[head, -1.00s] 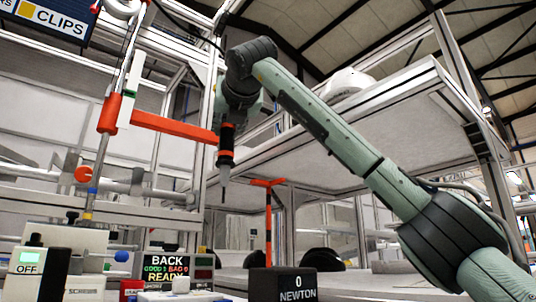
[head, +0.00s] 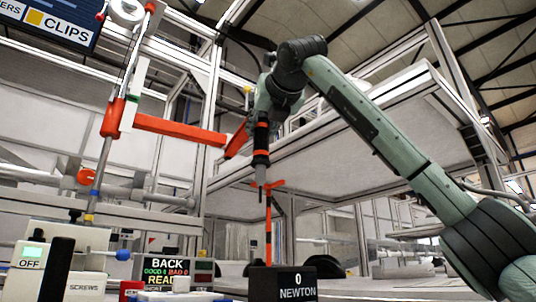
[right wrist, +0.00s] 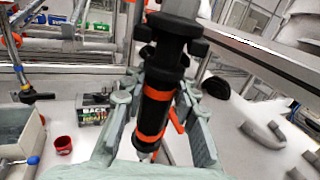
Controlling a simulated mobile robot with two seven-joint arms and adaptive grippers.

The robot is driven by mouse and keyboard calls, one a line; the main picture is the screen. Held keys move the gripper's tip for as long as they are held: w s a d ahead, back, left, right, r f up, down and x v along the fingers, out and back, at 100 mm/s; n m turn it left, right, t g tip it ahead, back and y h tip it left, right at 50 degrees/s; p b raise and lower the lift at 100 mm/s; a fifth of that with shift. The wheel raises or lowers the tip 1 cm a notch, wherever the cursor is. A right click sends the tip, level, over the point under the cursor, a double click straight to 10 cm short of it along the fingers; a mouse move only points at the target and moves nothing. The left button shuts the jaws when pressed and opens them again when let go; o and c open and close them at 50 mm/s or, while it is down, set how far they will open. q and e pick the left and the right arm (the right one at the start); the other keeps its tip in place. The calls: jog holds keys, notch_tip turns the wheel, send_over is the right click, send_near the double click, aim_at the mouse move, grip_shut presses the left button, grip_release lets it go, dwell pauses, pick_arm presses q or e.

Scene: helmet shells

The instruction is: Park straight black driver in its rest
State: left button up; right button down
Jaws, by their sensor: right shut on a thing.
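The straight black driver (head: 261,158), black with orange bands, hangs upright from the jointed orange arm (head: 180,130). My right gripper (head: 263,118) is shut around its upper body; in the right wrist view the gripper's fingers lie on both sides of the driver (right wrist: 157,108). An orange post with a forked top (head: 268,215), which looks like the rest, stands behind the black NEWTON box (head: 283,284). The driver's lower end overlaps the fork in the head view; I cannot tell whether they touch. My left gripper is not in view.
A display reading BACK, READY (head: 172,272) and a white SCREWS box (head: 88,284) stand left of the NEWTON box. A red cup (right wrist: 63,145) shows in the right wrist view. A grey shelf frame (head: 370,130) rises behind my right arm.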

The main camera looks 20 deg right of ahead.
jog(key=shift+w+d+r+p, duration=0.1)
jog(key=shift+w+d+p, duration=0.2)
jog(key=shift+w+p, duration=0.2)
jog(key=w+d, duration=0.1)
jog(key=w+d+p, duration=0.1)
jog(key=w, duration=0.1)
jog(key=w+p, duration=0.1)
jog(key=shift+w+d, duration=0.3)
jog(key=shift+d, duration=0.1)
jog(key=shift+c, duration=1.6)
grip_release()
jog(key=shift+s, duration=0.1)
